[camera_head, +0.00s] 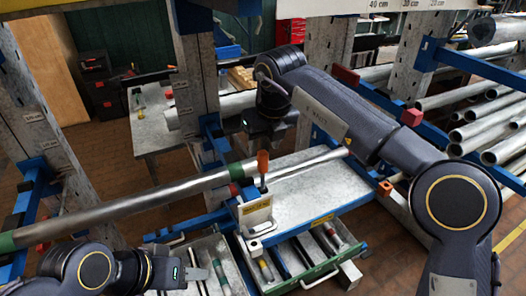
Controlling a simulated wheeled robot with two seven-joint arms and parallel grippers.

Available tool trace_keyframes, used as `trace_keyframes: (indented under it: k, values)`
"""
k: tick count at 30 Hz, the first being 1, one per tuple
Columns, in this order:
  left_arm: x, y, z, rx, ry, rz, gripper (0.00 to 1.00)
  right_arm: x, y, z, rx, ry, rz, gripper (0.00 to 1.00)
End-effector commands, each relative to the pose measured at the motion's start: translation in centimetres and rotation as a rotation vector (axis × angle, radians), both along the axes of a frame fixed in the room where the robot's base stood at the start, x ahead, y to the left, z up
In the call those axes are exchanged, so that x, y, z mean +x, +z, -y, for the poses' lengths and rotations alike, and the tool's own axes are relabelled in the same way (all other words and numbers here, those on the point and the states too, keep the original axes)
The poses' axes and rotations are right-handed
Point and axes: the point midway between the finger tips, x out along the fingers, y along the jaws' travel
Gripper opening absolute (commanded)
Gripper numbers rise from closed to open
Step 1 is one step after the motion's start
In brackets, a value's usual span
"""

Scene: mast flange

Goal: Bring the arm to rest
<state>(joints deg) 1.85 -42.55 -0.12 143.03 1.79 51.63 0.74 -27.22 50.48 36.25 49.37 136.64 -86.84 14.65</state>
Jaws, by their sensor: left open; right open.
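My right arm comes in from the lower right and reaches up and left across the work area. Its dark gripper (262,146) points downward above the blue-framed bench, and its fingers are small and partly hidden by the hand. No object shows in it. My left gripper (204,273) is low at the left, pointing right over an open drawer, with pale fingers and nothing visible between them. A long metal tube (140,208) with green bands lies across the picture, from the left post to a white-and-blue holder (256,214) with an orange-handled clamp (263,163).
A grey bench top (308,190) with a blue frame stands in the middle. Open drawers (300,262) with tools lie below it. Grey upright posts (190,75) stand close to both arms. A rack of metal pipes (484,125) fills the right. Brick floor shows at left.

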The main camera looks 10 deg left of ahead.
Motion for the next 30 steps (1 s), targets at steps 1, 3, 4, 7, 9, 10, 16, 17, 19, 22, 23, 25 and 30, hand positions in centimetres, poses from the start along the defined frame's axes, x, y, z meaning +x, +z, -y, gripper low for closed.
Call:
trace_keyframes:
  k: [1, 3, 4, 7, 9, 10, 16, 17, 19, 22, 23, 25, 30]
  values:
    - [0.0, 0.0, 0.0, 0.000, 0.000, 0.000, 0.42, -0.1, 0.3, 0.0, 0.001, 0.000, 0.001, 0.44]
    - [0.0, 0.0, 0.0, 0.000, 0.000, 0.000, 0.42, -0.1, 0.5, 0.1, 0.001, 0.000, 0.001, 0.44]
    - [0.0, 0.0, 0.0, 0.000, 0.000, 0.000, 0.42, -0.1, 0.5, 0.1, 0.001, 0.000, 0.001, 0.44]
    - [0.0, 0.0, 0.0, 0.000, 0.000, 0.000, 0.42, -0.1, 0.5, 0.1, 0.001, 0.000, 0.001, 0.44]
    - [0.0, 0.0, 0.0, 0.000, 0.000, 0.000, 0.42, -0.1, 0.5, 0.1, 0.001, 0.000, 0.001, 0.44]
    - [0.0, 0.0, 0.0, 0.000, 0.000, 0.000, 0.42, -0.1, 0.5, 0.1, 0.001, 0.000, 0.001, 0.44]
    - [0.0, -0.3, 0.0, 0.000, 0.000, 0.000, 0.42, 2.5, 2.4, 2.9, -0.022, -0.023, 0.186, 0.44]
    - [0.0, -0.4, 0.0, 0.000, 0.000, 0.000, 0.42, 3.4, 3.2, 3.9, -0.032, -0.026, 0.255, 0.44]
    - [0.0, -0.6, 0.0, 0.000, 0.000, 0.000, 0.42, 5.6, 5.7, 6.9, -0.072, -0.029, 0.449, 0.44]
    - [0.0, -1.1, 0.0, 0.000, 0.000, 0.000, 0.42, 7.8, 10.8, 12.2, -0.172, 0.018, 0.781, 0.44]
    - [0.0, -1.2, 0.0, 0.000, 0.000, 0.000, 0.42, 8.1, 12.5, 13.8, -0.214, 0.046, 0.882, 0.44]
    - [0.0, -1.6, 0.0, 0.000, 0.000, 0.000, 0.42, 7.6, 16.3, 17.3, -0.337, 0.154, 1.118, 0.44]
    - [0.0, -2.4, 0.0, 0.000, 0.000, 0.000, 0.42, 1.7, 19.1, 22.0, -0.679, 0.606, 1.463, 0.44]
